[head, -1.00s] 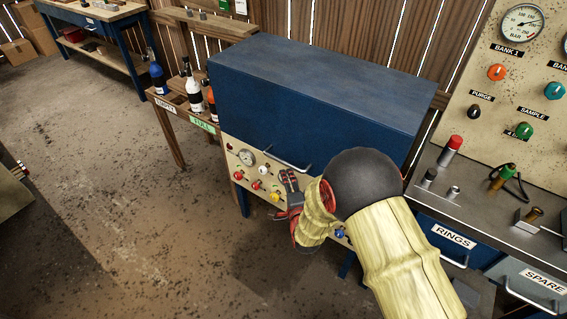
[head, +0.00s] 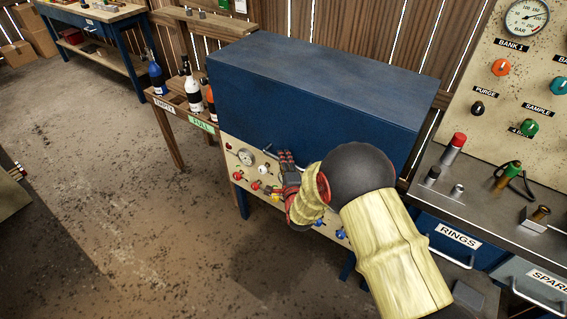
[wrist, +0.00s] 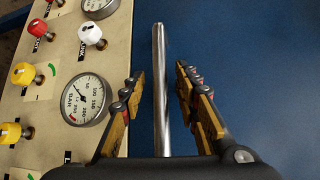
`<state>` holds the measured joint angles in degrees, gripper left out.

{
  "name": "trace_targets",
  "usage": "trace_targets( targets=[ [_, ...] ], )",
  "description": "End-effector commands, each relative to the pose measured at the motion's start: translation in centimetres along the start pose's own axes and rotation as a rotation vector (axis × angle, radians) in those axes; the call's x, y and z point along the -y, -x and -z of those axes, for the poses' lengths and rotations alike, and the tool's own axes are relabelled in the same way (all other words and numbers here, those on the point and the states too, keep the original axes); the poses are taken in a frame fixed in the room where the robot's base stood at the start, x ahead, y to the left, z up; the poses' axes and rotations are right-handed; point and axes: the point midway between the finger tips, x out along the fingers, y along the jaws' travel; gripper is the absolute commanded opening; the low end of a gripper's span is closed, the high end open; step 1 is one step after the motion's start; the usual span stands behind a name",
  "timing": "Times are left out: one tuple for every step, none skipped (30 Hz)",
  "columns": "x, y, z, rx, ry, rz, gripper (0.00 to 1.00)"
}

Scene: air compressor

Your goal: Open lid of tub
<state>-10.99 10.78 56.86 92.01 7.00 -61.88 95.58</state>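The tub is a large blue box (head: 310,112) with a flat top and its lid down. A metal bar handle (head: 269,149) runs along the lower front of the blue part. My gripper (head: 287,158) is at this handle in the head view and covers part of it. In the wrist view the handle (wrist: 160,110) lies between the two fingers of my gripper (wrist: 160,73). The fingers are open, with a gap visible on both sides of the bar. Whether the bar is fully at fingertip depth is hard to tell.
Below the handle is a cream panel (wrist: 45,130) with a gauge (wrist: 85,98) and several coloured knobs, close to the left finger. A bottle rack (head: 178,100) stands at left. A workbench with drawers (head: 455,238) stands close at right. The floor at front left is clear.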

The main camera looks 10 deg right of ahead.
Motion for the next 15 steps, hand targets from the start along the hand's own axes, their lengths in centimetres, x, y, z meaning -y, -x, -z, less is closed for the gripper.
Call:
trace_targets(
  targets=[
    [0.01,-0.01,0.0,0.0,0.0,0.0,0.32],
    [0.02,0.0,0.0,0.0,0.0,0.0,0.32],
    [0.03,0.01,0.0,0.0,0.0,0.0,0.32],
    [0.03,0.01,0.0,0.0,0.0,0.0,0.32],
    [0.03,0.02,0.0,0.0,0.0,0.0,0.32],
    [0.03,0.02,0.0,0.0,0.0,0.0,0.29],
    [0.03,0.02,0.0,0.0,0.0,0.0,0.28],
    [0.02,0.03,-0.01,0.0,0.0,0.0,0.26],
    [0.02,0.03,0.0,0.0,0.0,0.0,0.24],
    [0.02,0.03,0.0,0.0,0.0,0.0,0.22],
    [0.02,0.03,-0.01,0.0,0.0,0.0,0.2],
    [0.01,0.04,-0.01,0.0,0.0,0.0,0.18],
    [0.01,0.04,-0.01,0.0,0.0,0.0,0.16],
    [0.01,0.04,0.0,0.0,0.0,0.0,0.14],
    [0.01,0.04,-0.01,0.0,0.0,0.0,0.12]
  ],
)
